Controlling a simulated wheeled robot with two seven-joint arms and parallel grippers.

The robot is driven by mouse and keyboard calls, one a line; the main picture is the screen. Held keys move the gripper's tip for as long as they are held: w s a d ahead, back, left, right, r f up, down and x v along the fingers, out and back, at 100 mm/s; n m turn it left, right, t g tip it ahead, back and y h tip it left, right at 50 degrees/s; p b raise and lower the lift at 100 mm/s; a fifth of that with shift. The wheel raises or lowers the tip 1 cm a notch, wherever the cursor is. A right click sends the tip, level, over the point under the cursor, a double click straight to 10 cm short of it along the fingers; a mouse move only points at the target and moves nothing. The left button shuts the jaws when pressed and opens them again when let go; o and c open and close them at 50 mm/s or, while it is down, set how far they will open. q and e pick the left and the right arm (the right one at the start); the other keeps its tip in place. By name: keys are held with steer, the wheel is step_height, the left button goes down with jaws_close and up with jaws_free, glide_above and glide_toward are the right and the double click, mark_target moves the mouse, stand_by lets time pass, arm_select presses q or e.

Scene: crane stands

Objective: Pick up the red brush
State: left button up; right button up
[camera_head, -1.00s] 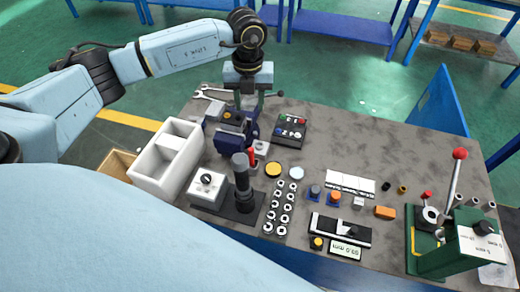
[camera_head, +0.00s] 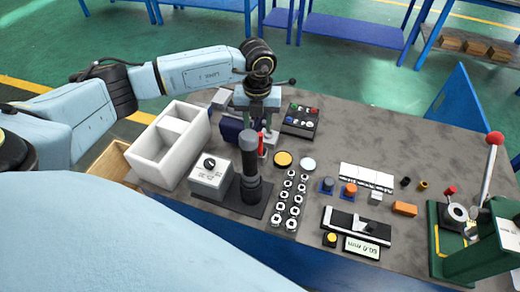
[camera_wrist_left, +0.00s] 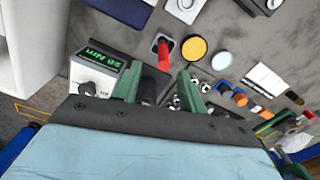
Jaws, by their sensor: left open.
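The red brush (camera_head: 262,146) stands upright on the bench, behind a dark cylinder in the head view. In the left wrist view its red handle (camera_wrist_left: 165,54) rises from a light square base, just beyond the fingertips. My left gripper (camera_head: 254,118) is over the bench at the brush, its fingers partly lost among the things behind. The left wrist view shows its two green-lit fingers (camera_wrist_left: 160,72) apart, with nothing held between them. The brush's lower part is partly hidden. My right gripper does not show.
Close by are a dark upright cylinder (camera_head: 250,172), a grey knob box (camera_head: 210,178), a white bin (camera_head: 150,165) and a button panel (camera_head: 300,120). A yellow disc (camera_head: 283,159) lies right of the brush. A green lever press (camera_head: 462,245) stands far right.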

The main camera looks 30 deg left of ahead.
arm_select(q)
glide_above(260, 156)
steer(key=f, duration=0.5)
steer(key=f+b, duration=0.1)
steer(key=f, duration=0.2)
steer(key=shift+w+a+f, duration=0.25)
steer(key=shift+w+f, duration=0.05)
steer(key=shift+w, duration=0.1)
jaws_close()
